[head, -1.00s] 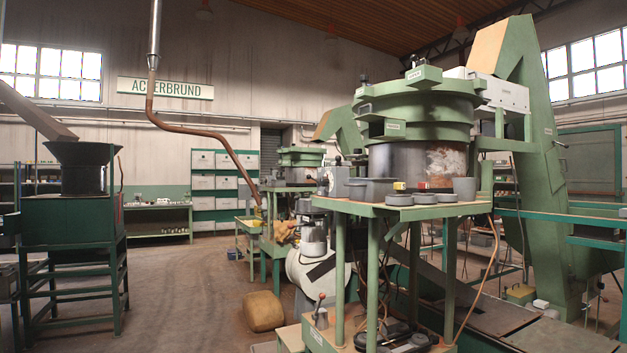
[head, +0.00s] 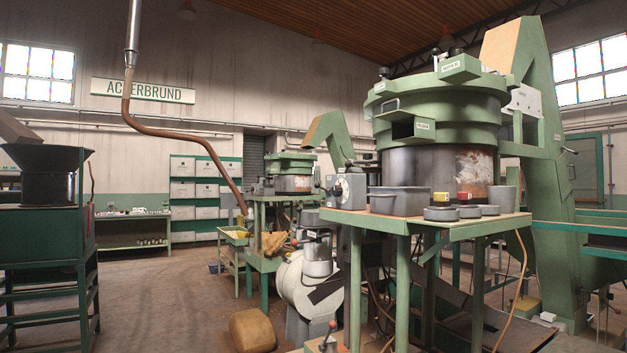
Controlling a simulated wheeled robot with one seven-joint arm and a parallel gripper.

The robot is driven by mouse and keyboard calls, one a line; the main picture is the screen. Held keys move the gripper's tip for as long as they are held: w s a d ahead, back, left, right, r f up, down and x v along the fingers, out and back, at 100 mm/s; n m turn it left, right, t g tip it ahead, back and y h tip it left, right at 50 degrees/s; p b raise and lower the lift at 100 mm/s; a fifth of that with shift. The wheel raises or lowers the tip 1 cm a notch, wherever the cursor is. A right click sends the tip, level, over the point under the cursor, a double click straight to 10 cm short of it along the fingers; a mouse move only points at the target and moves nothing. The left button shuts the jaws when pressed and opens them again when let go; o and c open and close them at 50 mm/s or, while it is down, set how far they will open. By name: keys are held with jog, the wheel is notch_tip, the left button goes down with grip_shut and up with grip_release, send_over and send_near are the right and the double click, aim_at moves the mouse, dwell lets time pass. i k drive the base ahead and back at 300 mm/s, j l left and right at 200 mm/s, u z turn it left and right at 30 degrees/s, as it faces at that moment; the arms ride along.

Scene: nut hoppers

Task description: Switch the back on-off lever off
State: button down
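My gripper is not in view. In the head view, the near green hopper machine (head: 437,125) stands on a green table right of centre, with a similar back machine (head: 292,175) beyond it. A grey control box (head: 346,190) with a dial and a small dark-knobbed lever (head: 350,164) stands at the near table's left corner. A red-knobbed lever (head: 332,326) shows at the bottom edge. Another small red knob (head: 294,243) is beside the white motor housing (head: 305,285). I cannot tell which lever is the back on-off lever, or its position.
The near table (head: 450,232) carries a grey bin (head: 397,200), several round grey pieces and small yellow and red boxes. A tan sack-like lump (head: 252,331) lies on the floor. A dark hopper stand (head: 45,235) is at left. Open floor (head: 165,300) lies between.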

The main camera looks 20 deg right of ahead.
aim_at(316, 185)
jog(key=i+j+z, duration=0.35)
jog(key=i+j, duration=2.3)
jog(key=i, duration=0.2)
